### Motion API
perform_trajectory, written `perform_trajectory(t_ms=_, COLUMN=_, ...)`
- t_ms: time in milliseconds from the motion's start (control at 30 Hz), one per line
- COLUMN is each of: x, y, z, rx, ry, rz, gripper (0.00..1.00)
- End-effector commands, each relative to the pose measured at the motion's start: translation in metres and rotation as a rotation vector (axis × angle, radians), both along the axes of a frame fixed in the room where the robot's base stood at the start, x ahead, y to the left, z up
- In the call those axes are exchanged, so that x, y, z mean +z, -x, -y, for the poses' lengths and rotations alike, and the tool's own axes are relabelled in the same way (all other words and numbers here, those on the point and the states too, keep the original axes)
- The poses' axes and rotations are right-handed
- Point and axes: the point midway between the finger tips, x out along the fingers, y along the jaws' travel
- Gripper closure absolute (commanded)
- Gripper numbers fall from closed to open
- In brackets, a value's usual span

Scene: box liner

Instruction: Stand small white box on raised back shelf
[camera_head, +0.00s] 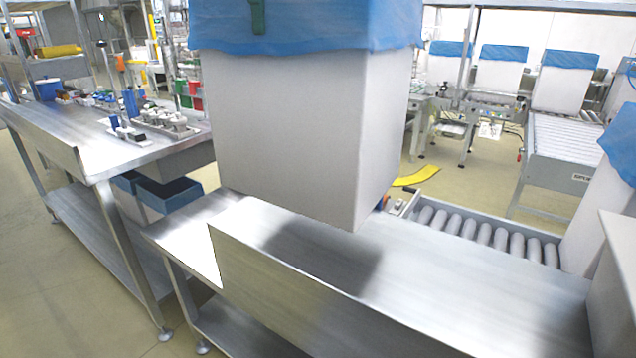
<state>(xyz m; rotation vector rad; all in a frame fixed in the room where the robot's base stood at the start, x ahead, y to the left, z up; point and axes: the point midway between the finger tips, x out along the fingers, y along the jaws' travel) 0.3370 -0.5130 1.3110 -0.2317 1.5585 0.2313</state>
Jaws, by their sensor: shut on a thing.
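A white box (300,130) with a blue liner (320,25) folded over its rim fills the upper middle of the view. It hangs upright above the steel bench top (470,275), with a soft shadow below it. Its top is cut off by the picture's edge. A green fingertip of my gripper (257,15) shows against the liner at the top edge. The gripper is shut on the box's lined wall; the rest of it is out of view. I cannot tell which surface is the raised back shelf.
A roller conveyor (490,238) runs behind the bench. A cluttered steel workbench (110,150) is at the left. Lined boxes (560,88) stand at the back right.

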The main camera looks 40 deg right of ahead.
Motion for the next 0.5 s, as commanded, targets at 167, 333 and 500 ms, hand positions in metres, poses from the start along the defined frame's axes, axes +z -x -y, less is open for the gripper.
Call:
perform_trajectory(t_ms=167, x=-0.009, y=0.007, z=0.001, rx=-0.039, ry=0.000, rz=0.000, gripper=1.00)
perform_trajectory(t_ms=333, x=-0.039, y=0.008, z=0.001, rx=-0.041, ry=-0.001, rz=0.000, gripper=1.00)
perform_trajectory(t_ms=500, x=-0.055, y=0.007, z=0.001, rx=-0.039, ry=0.001, rz=0.000, gripper=1.00)
